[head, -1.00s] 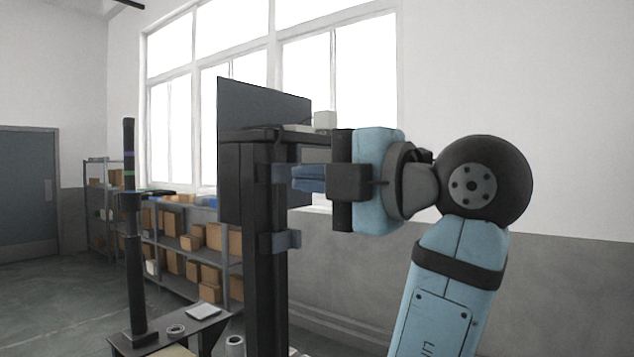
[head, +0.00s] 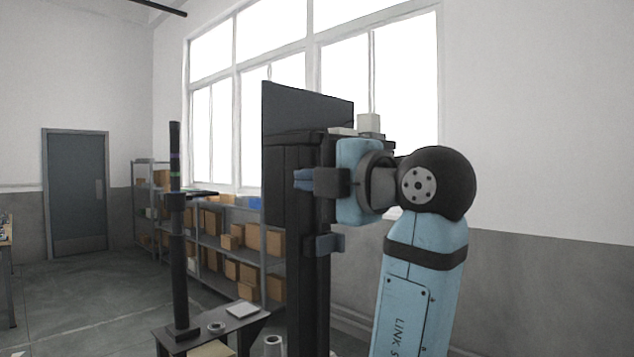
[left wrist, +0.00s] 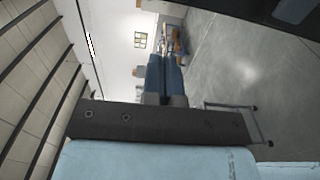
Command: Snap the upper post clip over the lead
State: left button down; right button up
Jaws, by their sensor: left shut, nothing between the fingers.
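A dark upright post (head: 306,285) stands in the middle of the head view. The upper clip cannot be made out; my left gripper covers that stretch of the post. My left gripper (head: 300,180) is shut and empty, its blue fingers pointing left across the upper post; whether they touch it is unclear. In the left wrist view the shut blue fingers (left wrist: 163,78) show with nothing between them. I cannot make out the lead with certainty. My right gripper is not in view.
A dark panel (head: 308,108) stands behind the post top, with a small pale box (head: 369,123) near it. A thin dark stand (head: 179,270) rises from a low table (head: 250,323) on the left. Shelves with boxes (head: 252,237) stand behind. Open floor lies at left.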

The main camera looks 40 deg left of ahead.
pick_arm(q)
jog(key=shift+d, duration=0.2)
jog(key=d+b, duration=0.2)
jog(key=d, duration=0.2)
jog(key=shift+s+d, duration=0.1)
jog(key=shift+s, duration=0.1)
dwell(0.4)
jog(key=shift+w, duration=0.1)
jog(key=w, duration=0.8)
jog(key=shift+w+d, duration=0.25)
jog(key=shift+d, duration=0.1)
dwell(0.5)
